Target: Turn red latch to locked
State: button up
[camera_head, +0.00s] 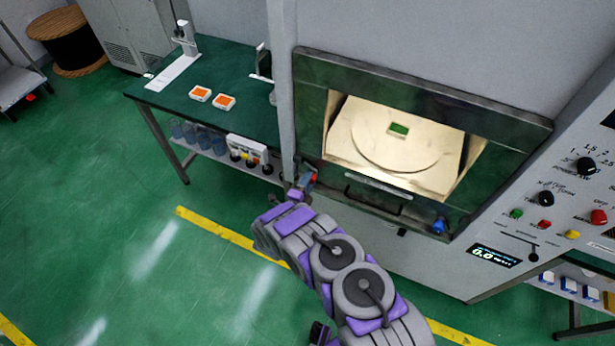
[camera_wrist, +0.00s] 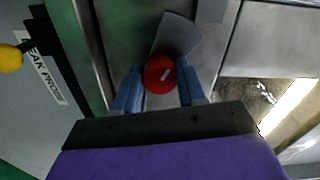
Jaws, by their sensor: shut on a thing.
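The red latch (camera_wrist: 160,74) is a round red knob with a pale mark, on a grey metal plate (camera_wrist: 178,38) in the wrist view. The blue fingers of my gripper (camera_wrist: 158,88) stand on either side of the knob and are shut on it. In the head view my gripper (camera_head: 304,184) is at the lower left corner of the microwave's front, with a little red showing beside it. The pale mark on the knob is tilted. I cannot read any locked or unlocked label.
The microwave chamber (camera_head: 392,140) is lit, with a small green item (camera_head: 399,129) inside. A blue knob (camera_head: 438,226) sits at the front's lower right. A control panel (camera_head: 560,200) is at the right. A green-topped table (camera_head: 215,75) stands at the left. Floor in front is clear.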

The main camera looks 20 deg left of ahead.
jog(key=shift+s+d+f+m+p, duration=0.1)
jog(key=shift+d+f+m+p, duration=0.1)
jog(key=shift+f+m+p, duration=0.15)
dwell(0.3)
jog(key=o, duration=1.1)
jog(key=shift+r, duration=0.2)
jog(key=shift+c, duration=0.2)
jog(key=shift+a, duration=0.1)
jog(key=s+a+p, duration=0.1)
jog(key=s+p, duration=0.1)
jog(key=s, duration=1.5)
jog(key=shift+a, duration=0.15)
jog(key=shift+s+f, duration=0.1)
jog(key=shift+s, duration=0.05)
